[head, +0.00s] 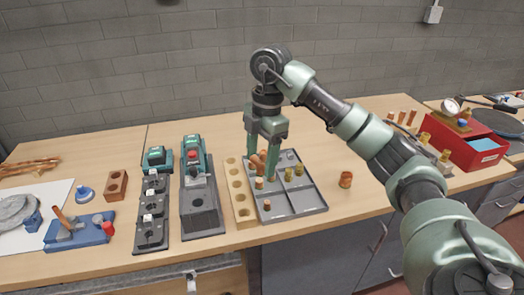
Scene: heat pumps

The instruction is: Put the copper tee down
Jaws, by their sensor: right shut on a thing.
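My right gripper (261,165) points down over the left back part of a grey compartment tray (306,211). It is shut on a copper-coloured piece, the copper tee (258,163), which shows between its fingers. The fingers hide part of the tee, and I cannot tell whether it touches the tray. Small copper and brass fittings (299,170) stand in the tray's compartments. My left gripper is not in view.
A wooden block with holes (241,205) stands just left of the tray. A copper fitting (346,180) stands on the bench to the right, with clear wood around it. Dark fixtures (201,208) stand further left. A red box (467,147) is at the right.

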